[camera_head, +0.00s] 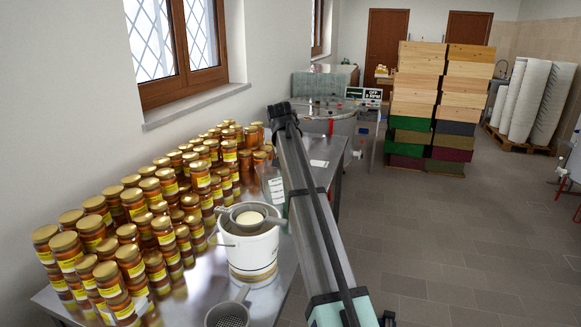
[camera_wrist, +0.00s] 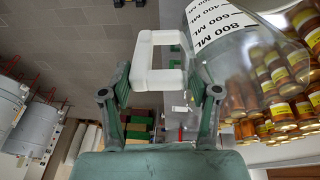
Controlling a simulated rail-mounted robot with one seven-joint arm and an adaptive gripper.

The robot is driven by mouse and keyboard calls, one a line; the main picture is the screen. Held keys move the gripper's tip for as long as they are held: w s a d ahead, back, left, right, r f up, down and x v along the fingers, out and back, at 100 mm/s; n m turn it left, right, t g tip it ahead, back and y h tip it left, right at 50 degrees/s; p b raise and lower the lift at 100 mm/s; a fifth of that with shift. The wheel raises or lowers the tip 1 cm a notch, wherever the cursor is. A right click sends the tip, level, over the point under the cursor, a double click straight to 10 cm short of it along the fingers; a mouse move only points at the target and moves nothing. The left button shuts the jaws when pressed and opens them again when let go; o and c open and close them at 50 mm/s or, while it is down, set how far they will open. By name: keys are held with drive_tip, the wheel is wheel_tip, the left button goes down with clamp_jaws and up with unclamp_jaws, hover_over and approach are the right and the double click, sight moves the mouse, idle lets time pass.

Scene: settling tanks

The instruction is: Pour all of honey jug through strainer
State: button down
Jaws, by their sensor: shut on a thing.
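My gripper (camera_wrist: 162,90) is shut on the white handle (camera_wrist: 141,62) of the clear jug, as the wrist view shows. The jug (camera_wrist: 240,75) has a white scale marked in ML, and its visible wall looks clear; I cannot tell how much honey is in it. In the head view the jug (camera_head: 271,184) hangs left of my arm, just beyond the bucket, and looks tilted; the arm hides my gripper there. The strainer (camera_head: 235,218) rests across the top of a white bucket (camera_head: 250,247), with a pale patch in its bowl. An amber band shows low on the bucket.
Many filled honey jars (camera_head: 150,205) crowd the table's left side. A second sieve (camera_head: 228,314) lies at the near table edge. A steel tank (camera_head: 330,120) with a display stands beyond the table.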

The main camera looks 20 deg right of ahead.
drive_tip(key=shift+w+d+r+y+p, duration=0.15)
drive_tip(key=shift+d+r+y+p, duration=0.15)
drive_tip(key=shift+r+y, duration=0.15)
drive_tip(key=shift+a+f+g, duration=0.15)
drive_tip(key=shift+f+g, duration=0.05)
drive_tip(key=shift+g, duration=0.1)
drive_tip(key=shift+r+p, duration=1.3)
drive_tip(key=shift+r, duration=1.25)
